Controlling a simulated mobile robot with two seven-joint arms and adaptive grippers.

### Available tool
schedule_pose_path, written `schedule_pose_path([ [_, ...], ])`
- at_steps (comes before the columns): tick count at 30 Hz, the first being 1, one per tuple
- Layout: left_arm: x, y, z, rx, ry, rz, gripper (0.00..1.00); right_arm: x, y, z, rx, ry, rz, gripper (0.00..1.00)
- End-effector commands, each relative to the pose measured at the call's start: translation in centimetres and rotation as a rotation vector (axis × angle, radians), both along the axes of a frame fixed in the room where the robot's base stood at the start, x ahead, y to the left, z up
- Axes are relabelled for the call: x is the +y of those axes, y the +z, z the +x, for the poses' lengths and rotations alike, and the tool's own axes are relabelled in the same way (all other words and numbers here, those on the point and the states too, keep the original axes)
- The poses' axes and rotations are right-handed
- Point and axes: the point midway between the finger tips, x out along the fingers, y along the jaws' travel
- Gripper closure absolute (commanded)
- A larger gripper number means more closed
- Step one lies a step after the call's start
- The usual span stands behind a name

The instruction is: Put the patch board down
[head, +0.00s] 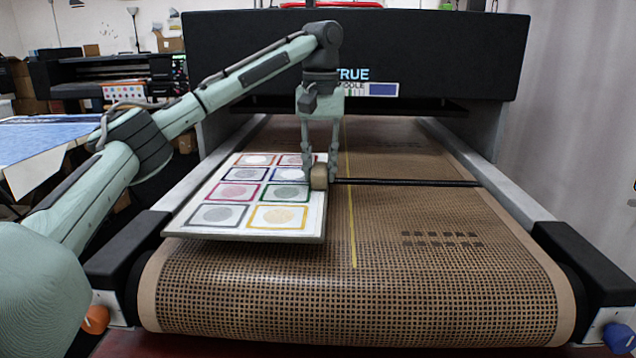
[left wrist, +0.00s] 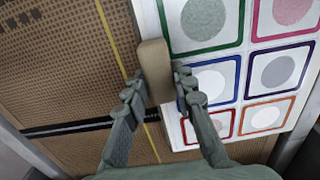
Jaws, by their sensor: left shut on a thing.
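The patch board (head: 254,203) is a white panel with two columns of round patches in coloured square frames. It lies about level at the left side of the brown mesh belt (head: 400,270), its left edge over the side rail. I cannot tell whether it touches the belt. My left gripper (head: 319,168) points down and is shut on the tan block (head: 319,178) at the board's right edge. In the left wrist view the block (left wrist: 155,70) sits between the fingertips (left wrist: 155,92), beside the board (left wrist: 247,47). My right gripper is not in view.
A dark bar (head: 410,183) crosses the belt right of the block. A yellow line (head: 351,220) runs along the belt. The black dryer housing (head: 430,60) stands behind. Pale rails (head: 500,188) flank the belt.

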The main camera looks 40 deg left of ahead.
Motion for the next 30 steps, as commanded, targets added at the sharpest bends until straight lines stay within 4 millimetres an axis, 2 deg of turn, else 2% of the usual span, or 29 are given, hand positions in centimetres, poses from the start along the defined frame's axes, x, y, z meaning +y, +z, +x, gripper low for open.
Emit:
schedule_pose_path([
  [6, 0.1, -2.7, 0.0, 0.000, 0.001, 0.001, 1.00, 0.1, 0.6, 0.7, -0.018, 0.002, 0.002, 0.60],
  [13, 0.0, -3.2, 0.0, -0.001, 0.002, 0.001, 1.00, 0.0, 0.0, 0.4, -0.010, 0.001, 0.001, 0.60],
  [14, 0.0, -3.3, 0.0, 0.001, 0.002, 0.000, 0.72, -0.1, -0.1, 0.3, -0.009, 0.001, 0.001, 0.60],
  [18, 0.0, -3.3, 0.0, 0.001, 0.001, 0.000, 0.55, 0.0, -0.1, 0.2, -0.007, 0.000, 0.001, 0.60],
  [26, 0.0, -3.2, 0.0, 0.001, 0.001, -0.001, 0.54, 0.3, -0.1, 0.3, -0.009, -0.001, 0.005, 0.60],
  [30, -0.1, -2.6, 0.1, -0.002, 0.000, -0.001, 0.54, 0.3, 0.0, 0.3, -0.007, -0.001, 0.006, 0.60],
])
